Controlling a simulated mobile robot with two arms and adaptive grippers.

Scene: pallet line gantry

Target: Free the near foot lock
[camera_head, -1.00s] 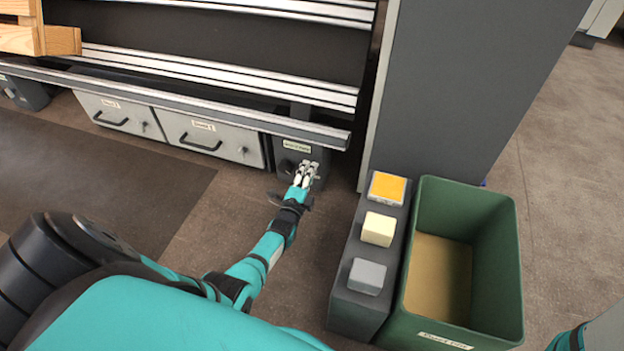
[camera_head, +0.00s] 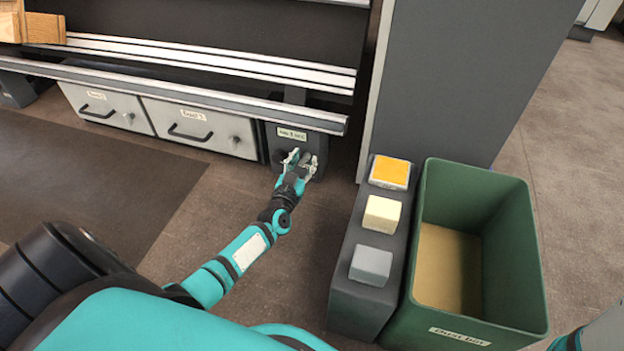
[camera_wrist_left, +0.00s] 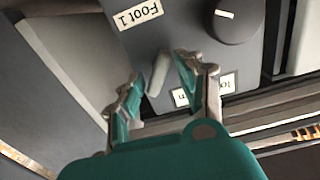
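The near foot lock housing (camera_head: 312,143) is a dark grey box with a pale label (camera_head: 292,134) at the right end of the drawers' row. In the left wrist view its label reads "Foot 1" (camera_wrist_left: 138,14). A round dark knob (camera_wrist_left: 237,20) with a white mark and a small light grey lever (camera_wrist_left: 158,72) sit on its face. My left gripper (camera_head: 299,158) is at the front of the housing. In the wrist view its fingers (camera_wrist_left: 159,70) are apart, one on each side of the lever; I cannot tell if they touch it. My right gripper is out of view.
Two light grey drawers (camera_head: 203,129) with black handles stand left of the housing, under a metal rail (camera_head: 200,98). A dark pedestal with orange (camera_head: 390,171), cream (camera_head: 382,213) and grey (camera_head: 371,265) blocks and a green bin (camera_head: 535,285) stand to the right.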

